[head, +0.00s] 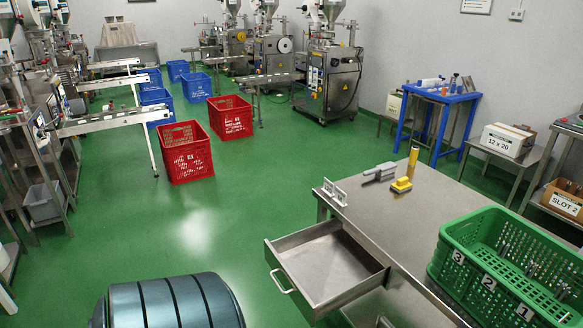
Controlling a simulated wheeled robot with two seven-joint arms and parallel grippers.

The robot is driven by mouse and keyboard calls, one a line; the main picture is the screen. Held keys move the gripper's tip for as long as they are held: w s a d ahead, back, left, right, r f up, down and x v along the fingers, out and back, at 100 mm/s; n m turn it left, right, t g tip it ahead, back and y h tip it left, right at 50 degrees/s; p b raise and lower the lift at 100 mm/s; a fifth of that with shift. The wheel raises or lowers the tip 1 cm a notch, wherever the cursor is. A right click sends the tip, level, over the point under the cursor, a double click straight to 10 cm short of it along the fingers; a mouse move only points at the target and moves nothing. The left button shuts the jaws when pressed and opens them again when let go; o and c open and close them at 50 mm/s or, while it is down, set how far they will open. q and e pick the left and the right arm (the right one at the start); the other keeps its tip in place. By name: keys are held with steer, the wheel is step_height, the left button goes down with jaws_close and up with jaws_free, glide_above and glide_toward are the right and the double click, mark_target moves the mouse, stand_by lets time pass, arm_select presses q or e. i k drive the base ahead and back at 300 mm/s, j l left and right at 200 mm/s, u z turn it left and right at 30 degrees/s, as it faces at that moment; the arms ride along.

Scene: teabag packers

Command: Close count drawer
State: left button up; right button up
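The count drawer (328,268) is pulled out from the left side of the steel table (375,215). Its inside looks bare, with plain metal walls and floor. Its front panel faces left and carries a bar handle (280,283). Neither of my grippers shows in the head view, so I cannot see where they are relative to the drawer.
Red crates (187,160) stand farther back.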

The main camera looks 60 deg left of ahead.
mark_target(324, 267)
steer(key=i+l, duration=0.45)
steer(key=i, duration=0.25)
steer(key=u, duration=2.5)
